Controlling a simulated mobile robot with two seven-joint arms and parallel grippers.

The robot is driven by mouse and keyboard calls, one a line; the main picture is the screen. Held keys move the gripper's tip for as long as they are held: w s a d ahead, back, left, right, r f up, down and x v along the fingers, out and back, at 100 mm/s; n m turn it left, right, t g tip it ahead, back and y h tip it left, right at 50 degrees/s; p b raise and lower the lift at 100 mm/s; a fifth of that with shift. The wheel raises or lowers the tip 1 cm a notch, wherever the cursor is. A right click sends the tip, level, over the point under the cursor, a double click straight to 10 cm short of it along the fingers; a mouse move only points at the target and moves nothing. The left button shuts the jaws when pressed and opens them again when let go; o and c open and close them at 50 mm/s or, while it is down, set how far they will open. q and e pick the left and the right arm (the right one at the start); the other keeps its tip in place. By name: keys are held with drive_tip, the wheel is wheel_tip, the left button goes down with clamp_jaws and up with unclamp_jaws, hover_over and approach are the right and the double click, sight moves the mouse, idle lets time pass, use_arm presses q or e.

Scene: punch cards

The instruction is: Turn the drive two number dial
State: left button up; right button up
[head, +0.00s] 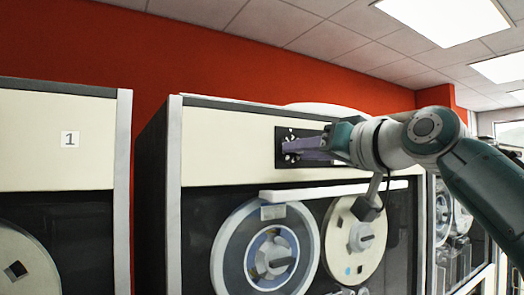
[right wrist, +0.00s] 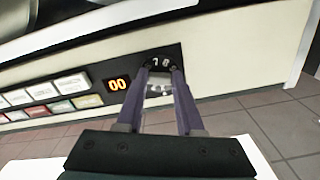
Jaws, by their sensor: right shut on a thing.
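The number dial sits on a black square plate (head: 281,147) with white marks, on the cream upper panel of the middle tape drive (head: 222,150). My right gripper (head: 290,147) reaches it from the right, its purple fingers covering much of the dial. In the right wrist view, the fingers (right wrist: 161,74) are shut on the dial (right wrist: 160,63), one on each side. White digits, seemingly 7 and 8, show at its far edge; the rest is partly hidden. My left gripper is not in view.
A drive labelled 1 (head: 70,139) stands at the left. Tape reels (head: 267,250) sit below the dial. Tiled floor (right wrist: 290,125) is clear.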

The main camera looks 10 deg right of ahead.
clamp_jaws()
